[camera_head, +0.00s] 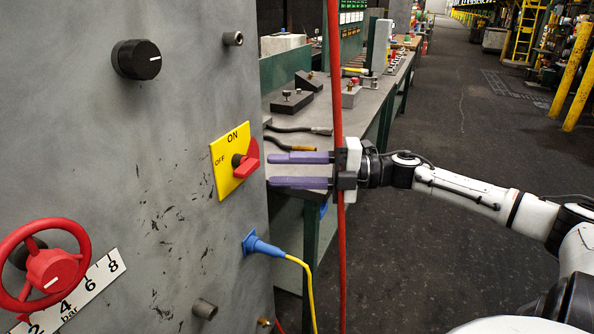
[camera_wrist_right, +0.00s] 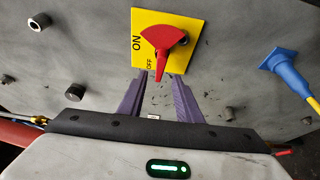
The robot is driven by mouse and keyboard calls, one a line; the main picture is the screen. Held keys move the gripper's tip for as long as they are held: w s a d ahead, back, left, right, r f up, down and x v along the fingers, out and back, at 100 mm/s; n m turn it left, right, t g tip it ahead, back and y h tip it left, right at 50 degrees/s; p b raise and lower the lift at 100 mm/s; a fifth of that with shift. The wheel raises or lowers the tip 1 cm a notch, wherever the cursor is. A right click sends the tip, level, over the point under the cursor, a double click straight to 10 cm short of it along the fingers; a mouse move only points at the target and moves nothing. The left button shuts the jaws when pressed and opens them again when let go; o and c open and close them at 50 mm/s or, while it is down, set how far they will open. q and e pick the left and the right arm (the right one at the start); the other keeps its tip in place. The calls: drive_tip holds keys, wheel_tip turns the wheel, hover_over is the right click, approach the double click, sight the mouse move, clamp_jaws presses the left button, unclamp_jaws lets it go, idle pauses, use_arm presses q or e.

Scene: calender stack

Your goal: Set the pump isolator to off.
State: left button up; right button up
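The pump isolator is a yellow plate (camera_head: 226,181) with a red handle (camera_head: 249,160), on the grey panel in the head view. ON is printed at the plate's top and OFF at its left. In the right wrist view the plate (camera_wrist_right: 141,18) appears turned, and the handle (camera_wrist_right: 159,38) has a broad end and a narrow end pointing down the picture, beside the OFF mark. My right gripper (camera_head: 269,171) is open and empty, its purple fingers pointing at the plate. In the right wrist view the fingertips (camera_wrist_right: 160,75) lie either side of the handle's narrow end; contact is unclear. My left gripper is out of view.
A blue plug (camera_head: 262,246) with a yellow cable sits below the isolator. A red handwheel (camera_head: 53,269) and black knob (camera_head: 138,60) are on the panel's left. A red hose (camera_head: 335,75) hangs by my right gripper. A workbench (camera_head: 372,105) with tools stands behind.

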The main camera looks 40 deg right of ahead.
drive_tip(key=shift+v, duration=1.25)
drive_tip(key=s+a+f+m+t+h, duration=0.15)
drive_tip(key=f+m+h, duration=0.35)
drive_tip(key=f+m, duration=0.5)
drive_tip(key=s+a+f+m+t+h, duration=0.1)
drive_tip(key=s+a+f+m+h, duration=0.25)
drive_tip(key=f, duration=1.05)
drive_tip(key=s+a+f+m+g+h, duration=0.1)
drive_tip(key=s+a+f+m+g, duration=0.2)
drive_tip(key=s+a+f+m, duration=0.3)
drive_tip(key=s+a+f+m+g, duration=0.3)
drive_tip(key=s+a+f+m, duration=0.2)
drive_tip(key=s+a+f, duration=0.4)
drive_tip(key=a+f, duration=0.1)
drive_tip(key=a, duration=0.3)
drive_tip(key=shift+m+g+h, duration=0.35)
